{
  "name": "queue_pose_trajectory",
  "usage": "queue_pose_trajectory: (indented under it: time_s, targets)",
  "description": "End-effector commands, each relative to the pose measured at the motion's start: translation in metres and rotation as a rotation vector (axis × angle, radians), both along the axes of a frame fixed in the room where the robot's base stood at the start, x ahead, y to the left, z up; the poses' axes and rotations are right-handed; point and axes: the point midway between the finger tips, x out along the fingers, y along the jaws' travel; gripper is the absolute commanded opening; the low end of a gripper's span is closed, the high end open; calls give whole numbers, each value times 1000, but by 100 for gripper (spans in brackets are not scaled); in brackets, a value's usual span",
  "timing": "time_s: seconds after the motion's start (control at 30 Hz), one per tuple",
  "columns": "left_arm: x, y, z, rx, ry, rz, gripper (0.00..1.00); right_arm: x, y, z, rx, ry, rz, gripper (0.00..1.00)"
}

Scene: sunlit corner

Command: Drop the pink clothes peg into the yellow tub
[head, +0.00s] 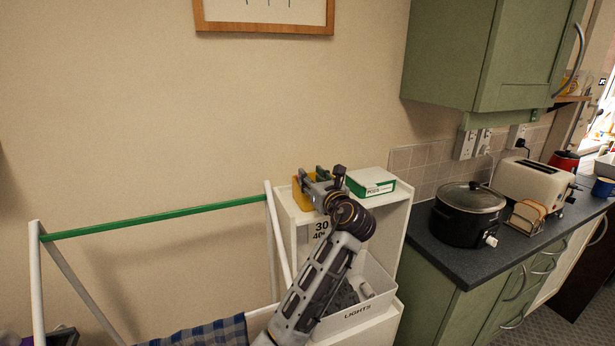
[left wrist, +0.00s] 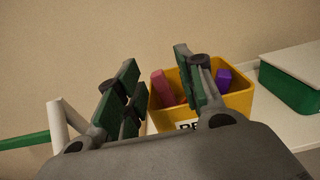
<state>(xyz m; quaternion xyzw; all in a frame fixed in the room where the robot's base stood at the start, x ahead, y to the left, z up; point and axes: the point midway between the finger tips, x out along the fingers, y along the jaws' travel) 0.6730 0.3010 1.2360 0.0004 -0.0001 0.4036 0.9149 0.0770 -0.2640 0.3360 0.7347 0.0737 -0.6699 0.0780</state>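The yellow tub (left wrist: 238,101) stands on the white shelf top, with dark lettering on its front partly hidden. The pink clothes peg (left wrist: 163,88) is inside the tub, tilted, its upper end showing near the left side. A purple piece (left wrist: 224,79) is in the tub at the right. My left gripper (left wrist: 158,80) is open, its green-padded fingers apart with nothing between them, over the tub's near left side. In the head view, my left gripper (head: 314,177) hides most of the yellow tub (head: 299,189). My right gripper is not in view.
A green and white box (head: 371,183) sits right of the tub on the shelf unit (head: 396,215). A white bin marked LIGHTS (head: 373,307) is below. A drying rack with a green bar (head: 160,217) stands left. A black slow cooker (head: 468,215) is on the counter.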

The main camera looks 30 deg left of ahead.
Motion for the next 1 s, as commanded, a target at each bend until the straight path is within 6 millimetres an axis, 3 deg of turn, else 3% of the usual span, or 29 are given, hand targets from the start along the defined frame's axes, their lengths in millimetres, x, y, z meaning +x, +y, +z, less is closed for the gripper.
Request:
queue_pose_trajectory:
  time_s: [0.43, 0.67, 1.0]
  targets:
    - [-38, -42, 0, 0, -1, -1, 38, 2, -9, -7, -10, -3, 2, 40]
    - [-43, -47, 0, -1, -1, 0, 38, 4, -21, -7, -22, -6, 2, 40]
    - [-43, -47, 0, -1, -1, 0, 38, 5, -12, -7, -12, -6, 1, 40]
